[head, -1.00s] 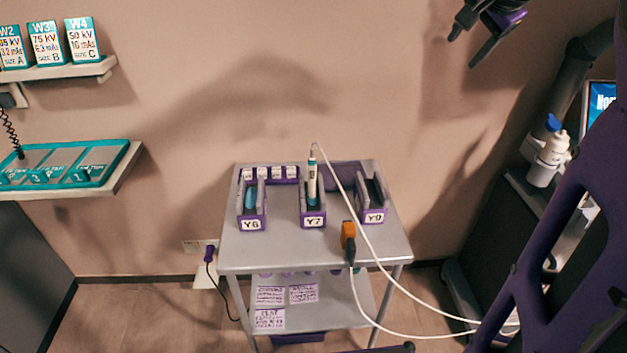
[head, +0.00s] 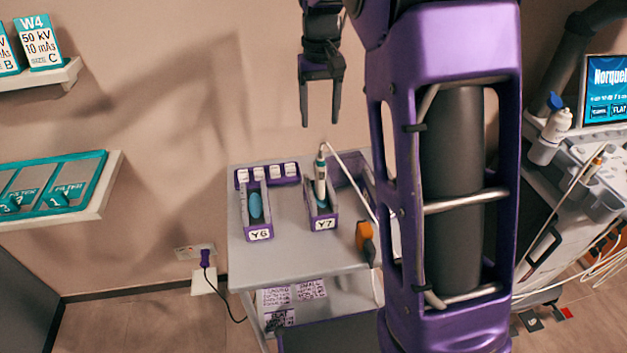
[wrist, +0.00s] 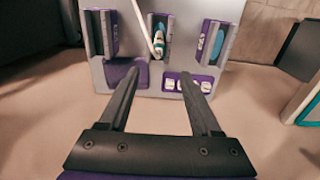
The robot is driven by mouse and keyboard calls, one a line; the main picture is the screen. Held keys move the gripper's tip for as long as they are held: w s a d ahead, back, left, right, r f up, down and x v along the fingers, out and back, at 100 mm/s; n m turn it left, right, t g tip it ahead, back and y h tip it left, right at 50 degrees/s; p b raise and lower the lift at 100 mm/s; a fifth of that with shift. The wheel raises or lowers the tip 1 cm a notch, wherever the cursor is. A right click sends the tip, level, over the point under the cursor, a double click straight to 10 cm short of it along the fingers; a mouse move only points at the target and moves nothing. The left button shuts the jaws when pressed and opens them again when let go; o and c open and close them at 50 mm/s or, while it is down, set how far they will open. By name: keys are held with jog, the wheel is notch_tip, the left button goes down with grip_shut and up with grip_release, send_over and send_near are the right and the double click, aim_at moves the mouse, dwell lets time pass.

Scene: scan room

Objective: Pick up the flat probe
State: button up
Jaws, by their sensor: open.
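A white and teal probe (head: 321,176) with a white cable stands in the holder marked Y7 (head: 323,224); I cannot tell whether it is the flat one. It also shows in the wrist view (wrist: 159,42), top middle. The Y6 holder (head: 260,234), left of it, has a blue-teal piece (head: 256,205) inside. A third holder, Y9 in the earlier picture, is mostly hidden behind my arm; it shows at the left in the wrist view (wrist: 109,34). My gripper (head: 320,124) is open and empty, above the back of the cart, fingers pointing down, apart from the probe.
The holders stand on a grey cart (head: 285,258). An orange connector (head: 365,238) lies on its front right. A purple rack with white labels (head: 267,175) is at the back. At right are a bottle (head: 550,135) and a console with a screen (head: 610,92). A shelf with a teal tray (head: 95,180) is at left.

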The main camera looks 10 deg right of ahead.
aim_at(320, 172)
notch_tip(320, 172, down, 17)
jog(key=b, duration=0.2)
jog(key=shift+s+d+r+b, duration=0.1)
jog(key=shift+d+r+b, duration=0.05)
jog(key=shift+b, duration=0.25)
grip_shut()
jog(key=shift+r, duration=0.1)
